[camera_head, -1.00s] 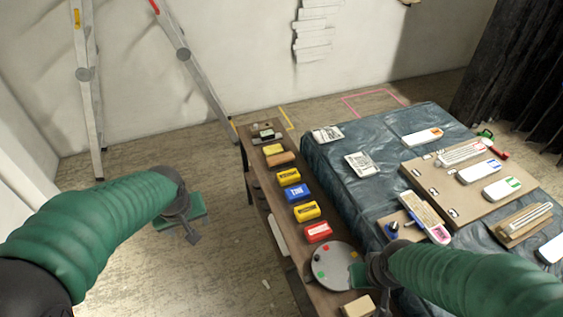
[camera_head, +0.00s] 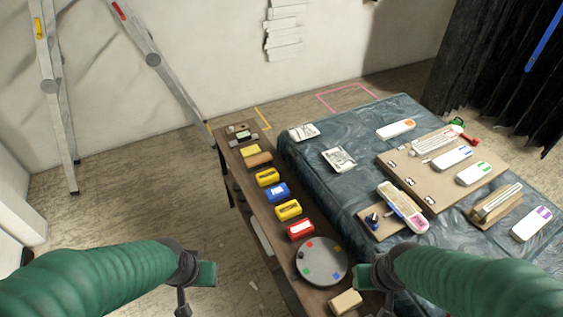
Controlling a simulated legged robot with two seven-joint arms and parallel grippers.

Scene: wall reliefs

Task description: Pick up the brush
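I cannot pick out a brush with certainty. My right gripper (camera_head: 378,303) is at the bench's near end, close to a pale block (camera_head: 345,302). The fingers of both are too unclear to tell open from shut.
The narrow wooden bench (camera_head: 240,185) bears several yellow, blue and red boxes and a round grey disc (camera_head: 322,262). The draped table (camera_head: 320,205) carries white-cased items and a cardboard sheet (camera_head: 428,182). Floor between is clear.

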